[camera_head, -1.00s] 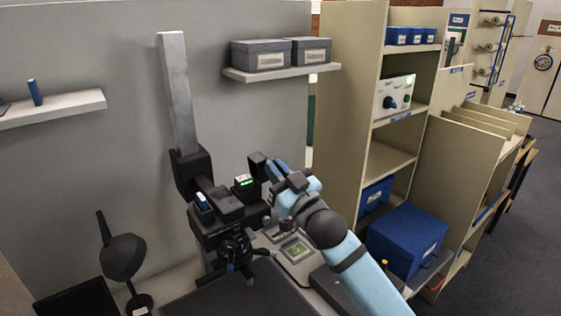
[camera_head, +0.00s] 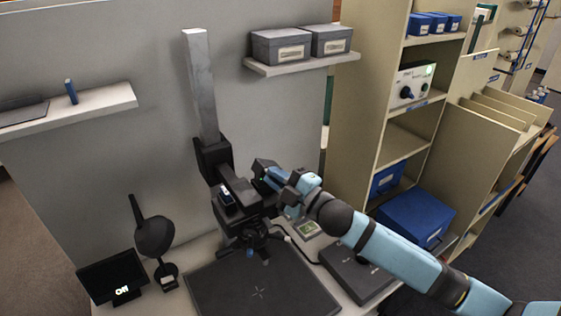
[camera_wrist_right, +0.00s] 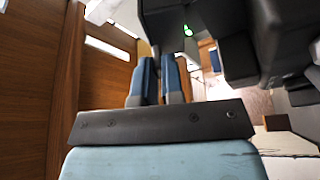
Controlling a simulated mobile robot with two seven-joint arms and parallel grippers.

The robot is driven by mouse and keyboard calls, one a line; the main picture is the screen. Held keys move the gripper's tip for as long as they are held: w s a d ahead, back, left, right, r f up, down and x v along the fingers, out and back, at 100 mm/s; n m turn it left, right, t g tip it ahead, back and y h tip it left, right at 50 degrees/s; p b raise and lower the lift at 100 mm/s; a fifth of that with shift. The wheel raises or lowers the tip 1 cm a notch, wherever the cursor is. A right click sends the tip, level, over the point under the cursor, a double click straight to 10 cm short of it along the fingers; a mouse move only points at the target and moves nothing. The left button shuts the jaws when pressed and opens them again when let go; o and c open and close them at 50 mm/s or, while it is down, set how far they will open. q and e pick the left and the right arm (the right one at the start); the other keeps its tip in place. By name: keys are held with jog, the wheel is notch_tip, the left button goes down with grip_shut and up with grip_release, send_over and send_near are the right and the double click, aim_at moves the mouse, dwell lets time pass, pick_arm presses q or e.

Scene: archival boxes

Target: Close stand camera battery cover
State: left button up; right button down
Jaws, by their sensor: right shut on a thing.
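The dark stand camera (camera_head: 240,207) hangs on a pale upright column above the copy board. My right gripper (camera_head: 268,178) is at its right side, with blue fingers close together. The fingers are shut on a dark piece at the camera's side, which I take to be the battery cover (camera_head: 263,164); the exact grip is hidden. In the right wrist view the gripper (camera_wrist_right: 158,70) is beside the camera's dark body (camera_wrist_right: 205,15), which shows a small green light (camera_wrist_right: 187,31). The battery opening is hidden in the head view. My left gripper is out of view.
The dark copy board (camera_head: 262,290) lies below the camera. A black lamp (camera_head: 153,238) and a small screen (camera_head: 112,277) stand to its left. A dark flat box (camera_head: 355,272) lies below my right arm. Shelving (camera_head: 400,150) with blue boxes stands at the right.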

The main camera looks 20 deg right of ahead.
jog(key=n+p, duration=0.2)
jog(key=a+n+g+p, duration=0.1)
jog(key=n, duration=0.1)
jog(key=shift+a+f+p, duration=0.1)
jog(key=shift+f+p, duration=0.3)
jog(key=shift+a+f+n+g+p, duration=0.1)
jog(key=shift+f+n+g+p, duration=0.15)
jog(key=shift+n+g+p, duration=0.25)
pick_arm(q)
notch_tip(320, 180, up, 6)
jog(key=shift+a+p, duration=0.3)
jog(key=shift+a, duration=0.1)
pick_arm(e)
jog(key=shift+s+a+f+n, duration=0.1)
jog(key=shift+f+n, duration=0.15)
jog(key=shift+n, duration=0.15)
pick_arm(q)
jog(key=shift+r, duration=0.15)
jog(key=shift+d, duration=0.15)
pick_arm(e)
jog(key=c, duration=1.2)
grip_release()
jog(key=shift+f, duration=0.1)
jog(key=shift+c, duration=0.2)
